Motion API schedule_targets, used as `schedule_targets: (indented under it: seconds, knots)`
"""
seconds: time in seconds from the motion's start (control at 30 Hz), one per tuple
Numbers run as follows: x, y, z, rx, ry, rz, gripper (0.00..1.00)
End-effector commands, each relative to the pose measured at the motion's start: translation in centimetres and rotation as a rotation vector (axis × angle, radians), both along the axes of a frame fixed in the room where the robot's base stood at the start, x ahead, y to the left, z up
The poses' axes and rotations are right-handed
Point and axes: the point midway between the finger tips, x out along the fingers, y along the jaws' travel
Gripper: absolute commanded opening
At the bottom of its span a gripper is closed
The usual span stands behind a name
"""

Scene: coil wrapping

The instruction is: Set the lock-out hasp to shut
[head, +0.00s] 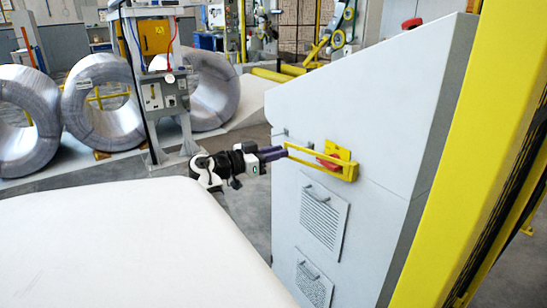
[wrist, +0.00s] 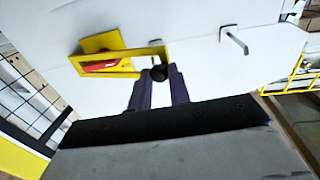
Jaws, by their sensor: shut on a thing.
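The lock-out hasp (head: 316,161) is a yellow open frame on the grey cabinet's face. In the head view it reaches left from a yellow plate (head: 338,151) with a red switch handle (head: 328,162). My gripper (head: 283,152) has purple fingers and is at the hasp's free left end. In the wrist view the hasp (wrist: 150,50) lies across the red handle (wrist: 101,66), and a dark round knob (wrist: 159,73) sits at its free end. My gripper (wrist: 158,80) is shut on that knob. The fingertips partly hide the knob.
A bent metal staple (wrist: 233,38) stands out from the cabinet, apart from the hasp's free end. Louvred vents (head: 322,217) are lower on the cabinet (head: 385,110). A yellow post (head: 465,150) stands at the right. Wire coils (head: 102,103) stand at the back left.

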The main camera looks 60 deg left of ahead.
Motion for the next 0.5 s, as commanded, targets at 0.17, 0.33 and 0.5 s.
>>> schedule_targets:
  seconds: [0.17,0.33,0.5]
  knots:
    - [0.49,-0.10,-0.36,-0.005,0.007,-0.033,0.00]
    - [0.59,-0.12,-0.37,-0.004,0.007,-0.039,0.00]
    - [0.62,-0.14,-0.40,-0.004,0.008,-0.040,0.00]
